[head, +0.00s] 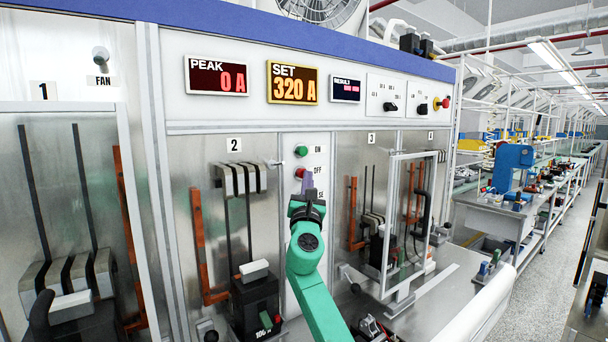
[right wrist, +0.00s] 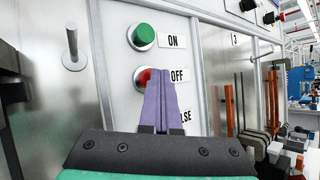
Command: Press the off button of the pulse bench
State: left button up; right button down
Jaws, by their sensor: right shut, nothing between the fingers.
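The red off button (head: 300,173) is on the bench's control strip, beside the label OFF. In the right wrist view the red off button (right wrist: 144,77) is partly hidden behind my fingertips. The green on button (head: 301,151) is above it; it also shows in the right wrist view (right wrist: 142,36). My right gripper (head: 309,172) is shut and empty, its purple fingers pointing at the panel. In the right wrist view its fingertips (right wrist: 168,82) overlap the red button's right side; I cannot tell whether they touch it. My left gripper is not in view.
The PEAK display (head: 218,78) reads 0 A and the SET display (head: 292,83) reads 320 A. A metal peg (right wrist: 73,48) sticks out left of the buttons. A framed clear door (head: 407,225) stands open at the right. Bay 2 holds a black breaker (head: 255,300).

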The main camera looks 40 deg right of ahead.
jog(key=shift+s+p, duration=0.4)
jog(key=shift+s, duration=0.3)
jog(key=s+p, duration=0.3)
jog(key=s, duration=0.2)
dwell(0.3)
jog(key=shift+f, duration=0.1)
dwell(0.4)
